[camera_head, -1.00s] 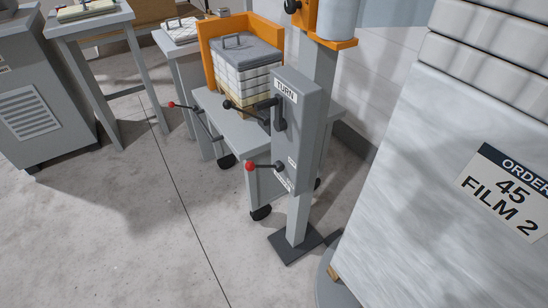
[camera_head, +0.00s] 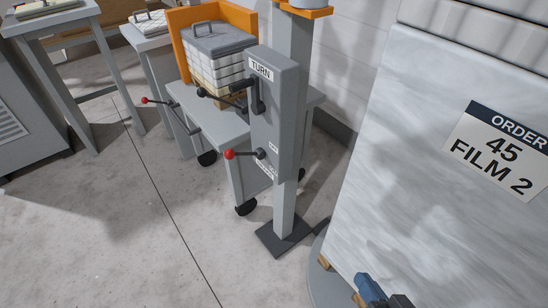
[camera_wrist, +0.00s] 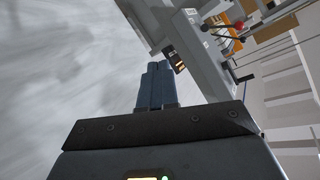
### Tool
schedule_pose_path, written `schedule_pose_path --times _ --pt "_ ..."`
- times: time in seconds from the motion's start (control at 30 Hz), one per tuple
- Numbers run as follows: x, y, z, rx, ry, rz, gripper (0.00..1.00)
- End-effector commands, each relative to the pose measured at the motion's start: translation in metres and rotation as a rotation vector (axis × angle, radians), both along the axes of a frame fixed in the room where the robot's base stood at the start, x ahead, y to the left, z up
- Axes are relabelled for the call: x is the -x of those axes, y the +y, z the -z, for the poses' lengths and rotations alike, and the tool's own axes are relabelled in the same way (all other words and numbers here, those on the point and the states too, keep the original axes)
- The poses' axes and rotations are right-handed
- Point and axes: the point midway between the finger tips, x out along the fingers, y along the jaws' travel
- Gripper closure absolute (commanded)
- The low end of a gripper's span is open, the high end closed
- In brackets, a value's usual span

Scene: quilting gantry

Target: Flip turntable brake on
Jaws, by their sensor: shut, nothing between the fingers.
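The grey control box (camera_head: 272,115) with a TURN label stands on a post left of the wrapped load. A lever with a red ball knob (camera_head: 229,154) sticks out to the left, roughly level, from the lower part of the box, beside small labels too small to read. The red knob (camera_wrist: 237,27) also shows at the upper right of the wrist view. The grey turntable (camera_head: 318,275) shows partly under the load. My gripper (camera_head: 370,285) enters at the bottom of the head view; in the wrist view its blue fingers (camera_wrist: 155,82) are together, empty and apart from the lever.
A tall film-wrapped load (camera_head: 420,150) fills the right side, close to my gripper. A black crank (camera_head: 258,95) sits above the red-knobbed lever. A grey cart (camera_head: 215,125) with a stack of packs stands behind the post. Floor at left front is clear.

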Motion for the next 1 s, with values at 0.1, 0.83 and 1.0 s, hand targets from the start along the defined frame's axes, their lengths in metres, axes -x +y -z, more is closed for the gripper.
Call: schedule_pose_path --times 0.1,0.83,1.0 --pt "-0.059 0.019 0.015 -0.094 0.012 -0.054 1.0" --pt "-0.273 0.13 -0.072 -0.503 0.012 -0.475 1.0" --pt "-0.275 0.132 -0.075 -0.506 0.012 -0.483 1.0"
